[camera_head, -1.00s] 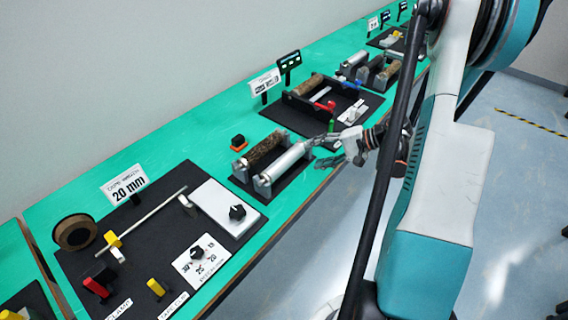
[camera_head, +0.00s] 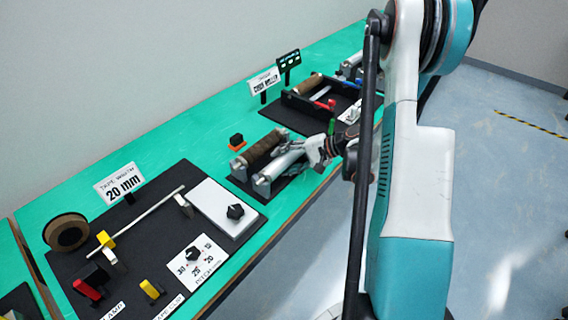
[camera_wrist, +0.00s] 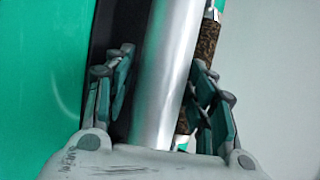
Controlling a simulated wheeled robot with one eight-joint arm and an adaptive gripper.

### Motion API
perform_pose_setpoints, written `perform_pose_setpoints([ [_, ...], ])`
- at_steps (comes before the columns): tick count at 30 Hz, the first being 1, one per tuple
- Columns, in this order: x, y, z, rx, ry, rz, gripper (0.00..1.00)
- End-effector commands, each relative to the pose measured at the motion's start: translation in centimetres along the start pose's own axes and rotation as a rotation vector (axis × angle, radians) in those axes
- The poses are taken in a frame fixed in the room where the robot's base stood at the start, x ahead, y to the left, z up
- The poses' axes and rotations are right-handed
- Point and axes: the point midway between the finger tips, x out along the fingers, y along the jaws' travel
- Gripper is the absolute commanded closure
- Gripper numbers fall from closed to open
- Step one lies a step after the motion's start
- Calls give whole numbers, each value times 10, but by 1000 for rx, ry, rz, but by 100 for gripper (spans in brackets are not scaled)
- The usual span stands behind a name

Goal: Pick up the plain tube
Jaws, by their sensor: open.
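The plain tube (camera_head: 280,165) is a smooth silver cylinder lying in a small dark stand beside a brown mottled roller (camera_head: 262,149). In the wrist view the plain tube (camera_wrist: 168,70) runs between the two fingers of my gripper (camera_wrist: 160,100). The fingers are open, one on each side, with a visible gap on the left; I cannot tell whether the right finger touches the tube. The brown roller (camera_wrist: 207,45) is partly hidden behind the right finger. In the head view my gripper (camera_head: 298,150) is at the tube and hides its far end.
An orange-and-black button (camera_head: 237,142) stands behind the rollers. A black tray (camera_head: 300,107) stands farther back. The green bench's front edge runs close by.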

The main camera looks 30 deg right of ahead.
Motion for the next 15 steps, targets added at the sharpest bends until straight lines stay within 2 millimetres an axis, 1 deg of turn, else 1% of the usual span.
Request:
perform_pose_setpoints([
  [5, 0, 0, 0, 0, 1, 0, 49],
  [8, 0, -1, 0, 0, 1, 0, 70],
  [9, 0, -1, 0, 0, 1, 0, 79],
  [12, 0, 0, 0, 0, 1, 0, 99],
  [15, 0, -1, 0, 0, 0, -1, 99],
])
